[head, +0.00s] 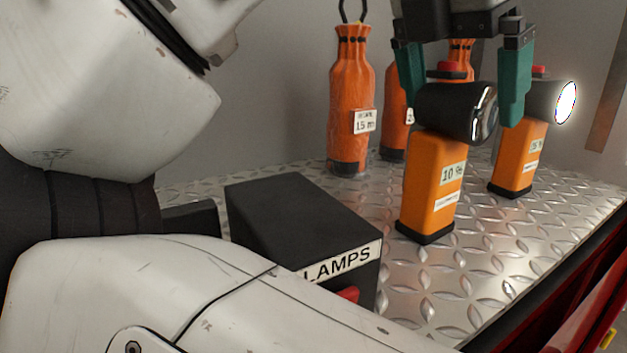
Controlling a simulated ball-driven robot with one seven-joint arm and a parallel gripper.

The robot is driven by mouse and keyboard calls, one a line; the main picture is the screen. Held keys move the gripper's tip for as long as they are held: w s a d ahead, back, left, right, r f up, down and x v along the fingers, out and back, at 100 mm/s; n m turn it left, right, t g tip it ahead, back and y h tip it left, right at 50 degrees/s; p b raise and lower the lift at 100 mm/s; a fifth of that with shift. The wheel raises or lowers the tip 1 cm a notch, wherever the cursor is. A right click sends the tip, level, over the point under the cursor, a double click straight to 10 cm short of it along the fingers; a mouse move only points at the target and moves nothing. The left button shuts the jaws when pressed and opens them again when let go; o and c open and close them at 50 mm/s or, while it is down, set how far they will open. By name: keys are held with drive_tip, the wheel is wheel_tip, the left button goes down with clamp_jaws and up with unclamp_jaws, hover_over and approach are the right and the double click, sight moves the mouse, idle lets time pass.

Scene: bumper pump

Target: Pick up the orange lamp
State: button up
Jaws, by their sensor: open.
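Two orange lamps with black heads stand upright on the metal plate. The nearer orange lamp (432,185) has a label reading 10 and an unlit dark head. The farther lamp (517,160) stands behind it to the right, and its round face glows white. My gripper (463,100) hangs above the nearer lamp with its green fingers apart. One finger shows left of that lamp's head and the other right of it.
A black box (300,222) labelled LAMPS sits left of the nearer lamp on the tread plate (475,265). Orange bottle-shaped bags (351,95) stand behind, against the grey wall. A red edge (590,300) runs along the right. My white arm covers the left.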

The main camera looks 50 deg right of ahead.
drive_tip(key=shift+r, duration=0.1)
clamp_jaws()
idle(0.9)
